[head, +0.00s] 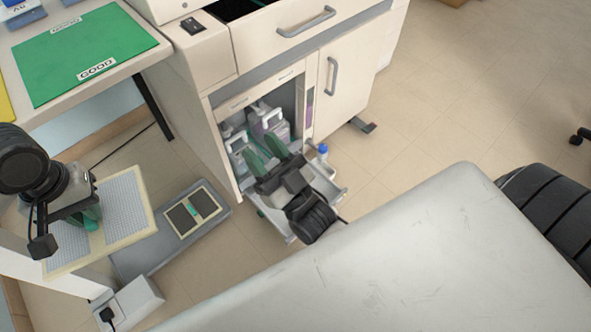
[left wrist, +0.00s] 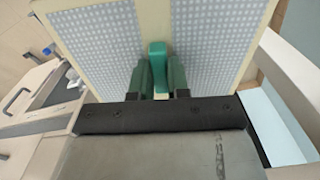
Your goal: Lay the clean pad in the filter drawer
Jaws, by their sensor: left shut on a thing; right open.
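My left gripper (head: 92,222) is shut on the green middle grip (left wrist: 157,66) of the clean pad (head: 125,208). The pad has a cream frame and two pale dotted panels, and is held tilted above the floor. It also fills much of the left wrist view (left wrist: 215,45). A second, smaller-looking pad (head: 180,219) with two dark panels and a green grip lies on a long grey tray (head: 150,262) low at the floor. I cannot tell for sure whether this tray is the filter drawer. The clean pad covers part of it. My right gripper (head: 264,150) is open, before the cabinet opening.
A white cabinet (head: 215,140) holds bottles (head: 268,122) on a pulled-out tray (head: 330,186). A bench with a green mat (head: 85,55) marked "GOOD" is at upper left. A white box with a plug (head: 130,300) is at lower left.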

